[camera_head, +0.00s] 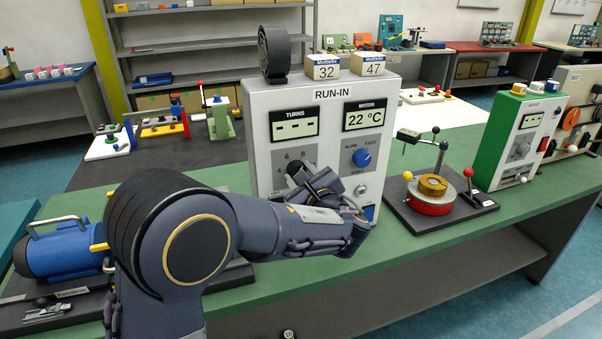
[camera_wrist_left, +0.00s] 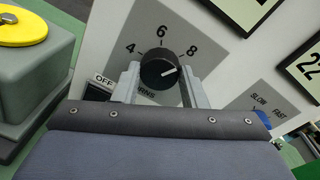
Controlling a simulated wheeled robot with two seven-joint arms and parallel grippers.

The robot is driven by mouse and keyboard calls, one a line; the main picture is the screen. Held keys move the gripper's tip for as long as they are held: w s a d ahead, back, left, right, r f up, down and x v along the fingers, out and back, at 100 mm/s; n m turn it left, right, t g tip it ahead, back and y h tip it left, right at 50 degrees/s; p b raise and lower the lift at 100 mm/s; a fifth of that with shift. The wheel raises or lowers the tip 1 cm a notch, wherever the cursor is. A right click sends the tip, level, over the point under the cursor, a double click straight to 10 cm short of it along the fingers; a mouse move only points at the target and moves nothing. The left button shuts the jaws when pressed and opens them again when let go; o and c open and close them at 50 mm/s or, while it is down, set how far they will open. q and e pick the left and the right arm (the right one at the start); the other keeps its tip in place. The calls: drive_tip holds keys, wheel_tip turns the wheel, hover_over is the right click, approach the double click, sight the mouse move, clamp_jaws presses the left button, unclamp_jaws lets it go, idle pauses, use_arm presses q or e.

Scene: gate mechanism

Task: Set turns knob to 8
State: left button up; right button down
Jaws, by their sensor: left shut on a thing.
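The black turns knob (camera_wrist_left: 158,72) shows in the left wrist view, with 4, 6 and 8 printed around it. Its white pointer line points right and slightly up, roughly toward the 8 mark. My left gripper (camera_wrist_left: 160,84) has one grey finger on each side of the knob and is shut on it. In the head view, my left gripper (camera_head: 300,184) is at the front of the white RUN-IN box (camera_head: 335,105), and it and the arm partly hide the knob and its scale. The turns display (camera_head: 294,125) shows only dashes. My right gripper is not in view.
An OFF-labelled dark switch (camera_wrist_left: 98,90) is close to the left finger. A red and brass device (camera_head: 431,191) stands to the right on the green bench.

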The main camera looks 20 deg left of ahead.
use_arm(q)
drive_tip(key=shift+f, duration=0.1)
idle(0.3)
drive_tip(key=o, duration=1)
drive_tip(key=shift+s, duration=0.1)
drive_tip(key=b+v, duration=0.1)
drive_tip(key=v, duration=0.6)
drive_tip(key=shift+s+d, duration=0.25)
drive_tip(key=shift+s, duration=0.05)
